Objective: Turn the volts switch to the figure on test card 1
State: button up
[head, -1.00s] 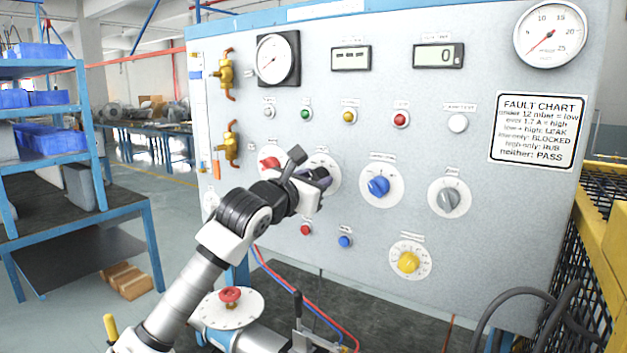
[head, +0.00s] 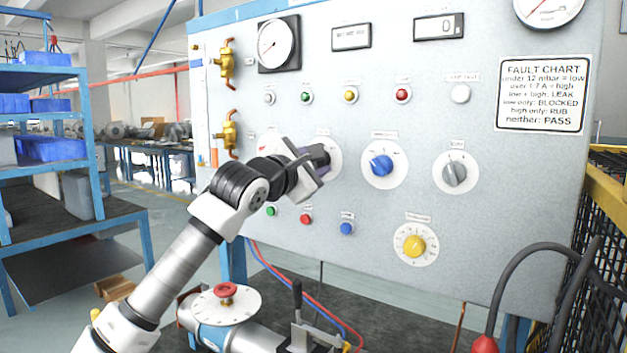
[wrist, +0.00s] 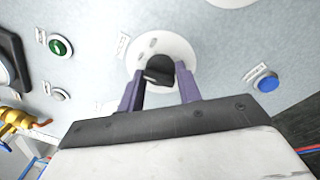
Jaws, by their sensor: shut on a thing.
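My gripper (head: 318,157) is at a white round dial (head: 335,158) on the grey panel, left of the blue knob. In the wrist view its two purple fingers (wrist: 160,92) are shut on the dark knob (wrist: 159,68) in the middle of that white dial (wrist: 140,52). The dial's label is too small to read, so I cannot tell by name that it is the volts switch. My gripper hides most of the dial in the head view, and the knob's setting is unclear. I cannot make out test card 1 in either view.
Blue (head: 381,166), grey (head: 455,173) and yellow (head: 414,246) knobs sit to the right. A red knob (head: 270,145) is close on the left, partly behind my arm. A fault chart (head: 543,95) hangs at right. A lever clamp (head: 298,300) and red-handled valve (head: 225,292) stand below.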

jog(key=m, duration=0.2)
jog(key=m+b, duration=0.1)
jog(key=m, duration=0.1)
jog(key=m+b, duration=0.1)
jog(key=m, duration=0.1)
jog(key=shift+f+h, duration=0.25)
jog(key=shift+h, duration=0.05)
jog(key=m, duration=0.5)
jog(key=shift+m+h, duration=0.4)
jog(key=o, duration=0.9)
jog(key=shift+r, duration=0.1)
jog(key=shift+o, duration=0.2)
jog(key=shift+a, duration=0.1)
jog(key=r+b+v, duration=0.1)
jog(key=b+v, duration=0.2)
jog(key=v, duration=1)
jog(key=shift+s+a+f+b, duration=0.25)
jog(key=shift+s+b, duration=0.05)
